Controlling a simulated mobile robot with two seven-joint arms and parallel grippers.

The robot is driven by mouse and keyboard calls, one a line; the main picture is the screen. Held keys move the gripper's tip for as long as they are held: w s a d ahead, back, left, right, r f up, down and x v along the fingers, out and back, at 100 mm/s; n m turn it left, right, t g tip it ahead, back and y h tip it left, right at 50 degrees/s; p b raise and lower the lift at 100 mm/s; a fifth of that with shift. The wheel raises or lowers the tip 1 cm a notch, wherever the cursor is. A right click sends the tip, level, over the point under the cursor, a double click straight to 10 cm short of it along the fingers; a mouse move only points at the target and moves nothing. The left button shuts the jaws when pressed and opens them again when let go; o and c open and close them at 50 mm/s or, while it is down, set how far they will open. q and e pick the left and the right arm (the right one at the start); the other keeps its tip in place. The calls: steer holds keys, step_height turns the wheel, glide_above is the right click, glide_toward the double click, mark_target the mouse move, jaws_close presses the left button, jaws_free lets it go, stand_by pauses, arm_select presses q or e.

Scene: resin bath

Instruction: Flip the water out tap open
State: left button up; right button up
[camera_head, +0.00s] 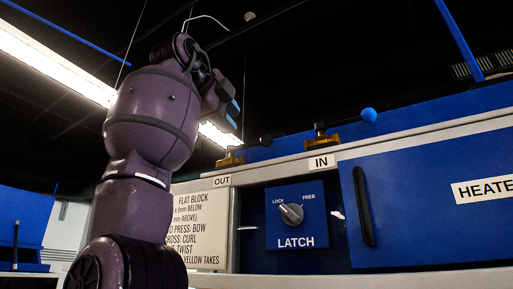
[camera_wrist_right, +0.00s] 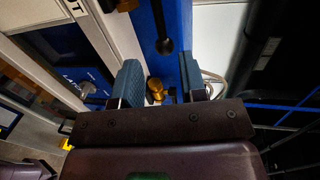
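The water out tap (camera_head: 232,160) has a brass body above the OUT label, with a dark lever ending in a black knob (camera_head: 266,140) to the right. My right gripper (camera_head: 229,108) is above and left of that knob in the head view, apart from it. In the right wrist view the gripper (camera_wrist_right: 158,82) is open, its two blue-grey fingers spread. A brass fitting (camera_wrist_right: 155,88) and a black rod with a round end (camera_wrist_right: 164,45) show in and beyond the gap. I cannot tell if either belongs to the out tap. My left gripper is not in view.
The IN tap (camera_head: 322,138), with a blue knob (camera_head: 369,115), stands to the right. Below are the LATCH dial panel (camera_head: 297,218), a printed instruction board (camera_head: 198,235) and a blue door with a black handle (camera_head: 364,207). The space above the taps looks open.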

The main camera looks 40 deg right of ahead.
mark_target(252, 144)
steer(key=p+x, duration=0.1)
steer(key=x, duration=0.9)
steer(key=shift+w+d+f, duration=0.1)
steer(key=shift+d, duration=0.2)
jaws_close()
